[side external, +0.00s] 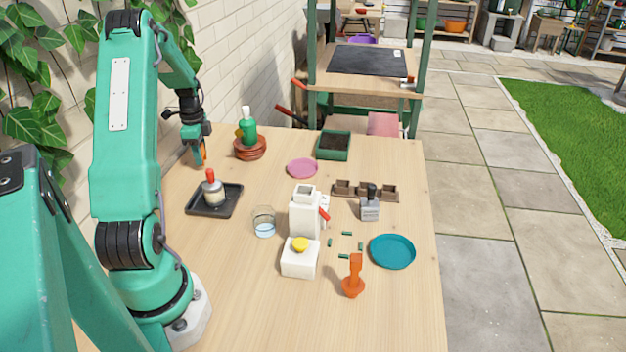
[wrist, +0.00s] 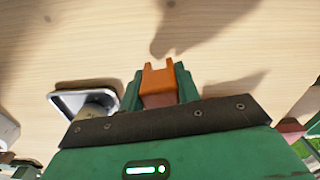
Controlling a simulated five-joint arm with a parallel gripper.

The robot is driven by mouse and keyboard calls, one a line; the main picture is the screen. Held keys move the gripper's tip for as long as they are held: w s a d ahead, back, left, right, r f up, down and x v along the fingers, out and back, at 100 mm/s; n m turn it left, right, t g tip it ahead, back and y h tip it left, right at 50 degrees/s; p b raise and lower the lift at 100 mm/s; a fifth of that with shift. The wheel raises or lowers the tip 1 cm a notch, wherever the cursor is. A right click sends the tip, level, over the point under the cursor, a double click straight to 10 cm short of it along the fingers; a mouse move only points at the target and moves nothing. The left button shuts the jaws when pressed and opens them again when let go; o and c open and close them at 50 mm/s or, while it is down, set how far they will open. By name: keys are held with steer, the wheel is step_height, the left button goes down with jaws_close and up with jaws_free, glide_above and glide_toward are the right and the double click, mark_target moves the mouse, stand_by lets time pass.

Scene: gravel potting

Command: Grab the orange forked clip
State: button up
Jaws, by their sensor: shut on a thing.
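The orange forked clip (wrist: 160,78) sits between my gripper's two green fingers in the wrist view, its two prongs pointing away from the gripper. In the side external view my gripper (side external: 200,150) is at the back left of the table, and the orange clip (side external: 199,155) shows small below it. My gripper is shut on the clip. The clip's shadow and the gripper's shadow fall on the wood, and the clip looks held above the table. The part of the clip between the fingers is hidden.
A black tray (side external: 229,208) with a red-topped bottle is near my gripper. A terracotta pot (side external: 250,151) with a green bottle stands to its right. A glass (side external: 263,228), white dispenser (side external: 304,222), pink saucer (side external: 302,168) and teal plate (side external: 393,265) are farther right. The wall is close behind.

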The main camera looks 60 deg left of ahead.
steer(key=shift+r, duration=0.8)
steer(key=w+d+r, duration=0.5)
steer(key=d+r, duration=0.2)
steer(key=d, duration=0.3)
steer(key=shift+w, duration=0.4)
steer(key=shift+w+d, duration=0.1)
steer(key=shift+d, duration=0.05)
